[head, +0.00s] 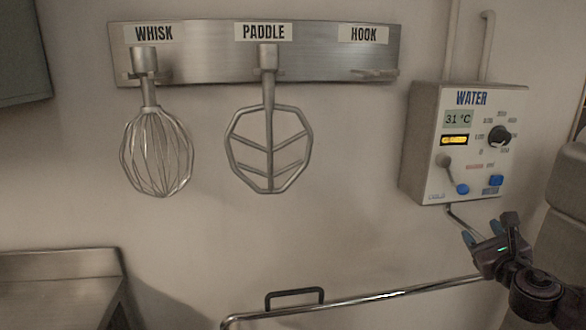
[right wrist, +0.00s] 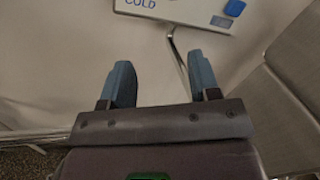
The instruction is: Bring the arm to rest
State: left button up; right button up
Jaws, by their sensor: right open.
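My right gripper (head: 483,231) is at the lower right of the head view, just below the water dispenser box. It is open, with its two blue fingers apart. The right wrist view shows the open fingers (right wrist: 159,82) with nothing between them; the wall is behind them. My left gripper is not in view.
The water box (head: 468,140) with dial, display and lever hangs on the wall, its spout (head: 462,222) below it close to my right gripper. A metal rail (head: 350,299) with a black handle (head: 294,293) runs below. A whisk (head: 156,150) and paddle (head: 269,150) hang from a rack (head: 210,68); HOOK's peg is empty. A steel counter (head: 60,264) stands left.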

jog(key=s+a+f+m+g+h, duration=0.1)
jog(key=s+a+f+m+g, duration=0.35)
jog(key=s+f+m, duration=0.55)
jog(key=s+a+f+m+g+h, duration=0.1)
jog(key=s+a+f+m+g, duration=0.2)
jog(key=s+a+f+m, duration=0.65)
jog(key=s+a+f+m+g+y, duration=0.2)
jog(key=s+m+g, duration=0.2)
jog(key=s+m, duration=0.45)
jog(key=s+a+f+m+g+y, duration=0.25)
jog(key=s+m, duration=0.35)
jog(key=m, duration=0.6)
jog(key=w+f+n+t, duration=0.1)
jog(key=w+f+t, duration=0.6)
jog(key=f, duration=0.2)
jog(key=shift+w+d+f, duration=0.3)
jog(key=shift+w+f, duration=0.05)
